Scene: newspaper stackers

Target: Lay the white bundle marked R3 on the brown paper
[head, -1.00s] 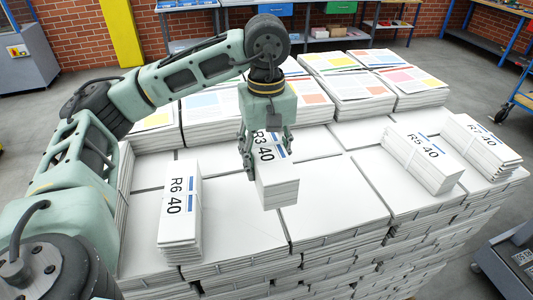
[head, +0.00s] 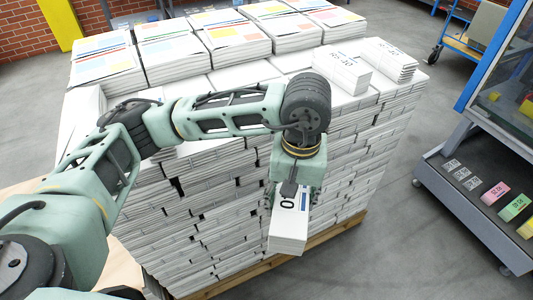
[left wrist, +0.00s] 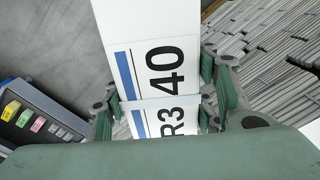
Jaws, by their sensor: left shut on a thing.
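The white bundle marked R3 40 (head: 288,232) is a thick block of folded white paper with a blue stripe. It hangs in the air in front of the big stack in the head view. My left gripper (head: 291,196) is shut on its sides. In the left wrist view the label R3 40 on the bundle (left wrist: 150,22) reads clearly between the fingers. A tan surface (head: 122,268) shows at the lower left, partly behind my left arm; I cannot tell whether it is the brown paper. My right gripper is out of view.
A tall stack of white bundles (head: 205,235) stands on a wooden pallet (head: 235,284). Two labelled bundles (head: 342,72) (head: 391,59) lie on top at right. A grey cart (head: 468,222) with coloured labels stands at right. Grey floor (head: 400,245) is clear between pallet and cart.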

